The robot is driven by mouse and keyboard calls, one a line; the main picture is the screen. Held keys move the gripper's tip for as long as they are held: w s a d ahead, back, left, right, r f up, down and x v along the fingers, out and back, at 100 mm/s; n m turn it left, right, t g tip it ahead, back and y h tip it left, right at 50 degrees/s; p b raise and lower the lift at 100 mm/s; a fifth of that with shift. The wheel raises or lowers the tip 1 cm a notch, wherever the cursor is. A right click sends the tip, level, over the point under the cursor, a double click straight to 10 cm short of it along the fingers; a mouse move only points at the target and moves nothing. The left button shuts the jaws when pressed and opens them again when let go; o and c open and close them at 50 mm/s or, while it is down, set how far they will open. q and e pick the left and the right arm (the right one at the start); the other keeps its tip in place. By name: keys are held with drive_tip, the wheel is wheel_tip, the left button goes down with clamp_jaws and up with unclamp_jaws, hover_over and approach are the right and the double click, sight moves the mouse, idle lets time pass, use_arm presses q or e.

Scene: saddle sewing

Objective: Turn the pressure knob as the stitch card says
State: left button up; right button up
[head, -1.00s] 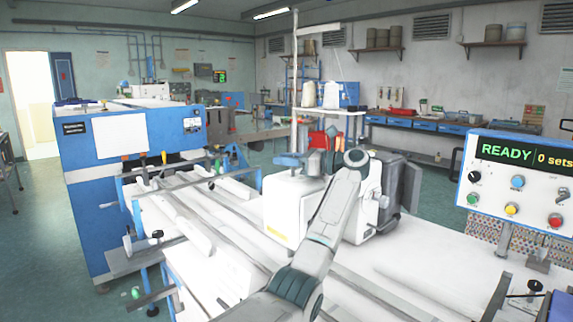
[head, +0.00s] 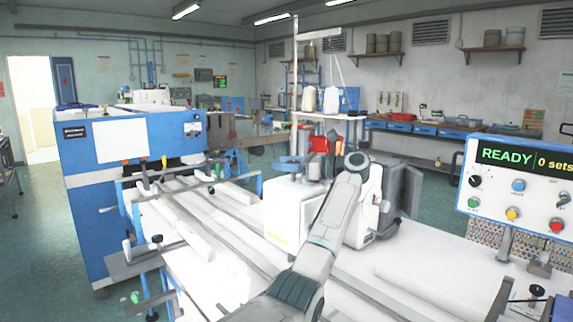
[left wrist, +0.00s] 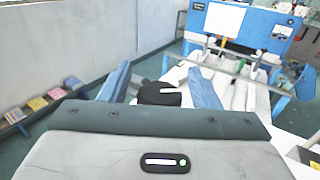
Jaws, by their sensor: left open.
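In the left wrist view a round black knob (left wrist: 160,94) with a white mark sits between the two blue-grey fingers of my left gripper (left wrist: 161,74). The gripper is open, and a gap seems to show on each side of the knob. I cannot tell how deep the fingers reach. In the head view my left arm rises from the bottom centre in front of the white sewing machine (head: 285,208), and its fingers cannot be made out there. No sheet can be read as the stitch card. My right gripper is not in view.
A control panel (head: 510,215) reading READY and 0 sets stands at the right, with a small black knob (head: 475,181) and coloured buttons. A blue cabinet (head: 85,190) stands at the left. White rolls and rails cover the table. Wall shelves are far behind.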

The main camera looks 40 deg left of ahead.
use_arm(q)
drive_tip(key=shift+w+d, duration=0.15)
drive_tip(key=shift+d, duration=0.1)
drive_tip(key=b+v, duration=0.2)
drive_tip(key=v, duration=0.7)
drive_tip(key=shift+w+d, duration=0.3)
drive_tip(key=shift+d, duration=0.3)
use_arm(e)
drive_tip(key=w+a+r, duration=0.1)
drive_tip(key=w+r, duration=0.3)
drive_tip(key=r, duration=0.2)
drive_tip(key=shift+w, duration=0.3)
